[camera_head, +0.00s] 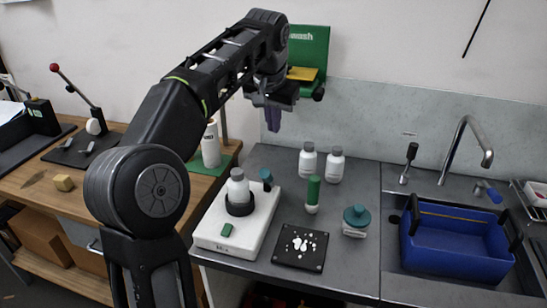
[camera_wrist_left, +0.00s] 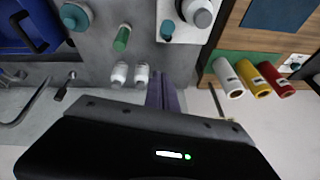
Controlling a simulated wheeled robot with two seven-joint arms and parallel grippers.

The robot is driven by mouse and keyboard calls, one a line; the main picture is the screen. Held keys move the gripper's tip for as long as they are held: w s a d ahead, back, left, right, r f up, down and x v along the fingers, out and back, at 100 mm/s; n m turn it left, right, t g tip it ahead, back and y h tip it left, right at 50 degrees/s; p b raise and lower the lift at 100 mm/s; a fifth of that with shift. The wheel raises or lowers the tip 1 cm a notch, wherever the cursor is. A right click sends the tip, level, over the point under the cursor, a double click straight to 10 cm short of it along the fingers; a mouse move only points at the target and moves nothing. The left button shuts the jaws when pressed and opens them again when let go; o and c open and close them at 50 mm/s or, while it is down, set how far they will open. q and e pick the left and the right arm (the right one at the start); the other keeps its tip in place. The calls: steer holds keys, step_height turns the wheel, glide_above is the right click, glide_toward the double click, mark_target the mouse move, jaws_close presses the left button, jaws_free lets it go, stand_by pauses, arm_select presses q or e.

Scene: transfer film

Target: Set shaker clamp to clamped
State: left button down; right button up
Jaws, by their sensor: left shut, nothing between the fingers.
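The white shaker (camera_head: 214,228) stands on the grey counter, with a grey-capped bottle (camera_head: 238,188) upright in its black ring holder (camera_head: 239,206). The wrist view shows the shaker's teal knob (camera_wrist_left: 167,29) and part of the bottle (camera_wrist_left: 197,12) at the top edge. I cannot tell the clamp's setting. My left gripper (camera_head: 272,122) is shut and empty, its purple fingers pointing down above the counter's back, clear of the shaker. My right gripper is out of view.
Two white bottles (camera_head: 308,160), a green tube (camera_head: 313,193), a teal-capped jar (camera_head: 355,221) and a black plate (camera_head: 300,248) stand to the right. A blue bin (camera_head: 458,240) sits by the tap (camera_head: 470,150). A red-knobbed lever (camera_head: 80,92) stands on the wooden bench.

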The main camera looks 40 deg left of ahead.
mark_target(268, 179)
arm_select(q)
steer(key=x, duration=0.3)
steer(key=s+x, duration=0.1)
steer(key=x, duration=0.3)
steer(key=s+f+x, duration=0.1)
steer(key=x, duration=0.2)
steer(key=shift+s+f, duration=0.1)
steer(key=shift+f, duration=0.2)
steer(key=shift+s+d+f, duration=0.15)
steer(key=shift+s+f, duration=0.05)
steer(key=shift+s, duration=0.1)
steer(key=shift+s+f, duration=0.2)
steer(key=shift+f, duration=0.05)
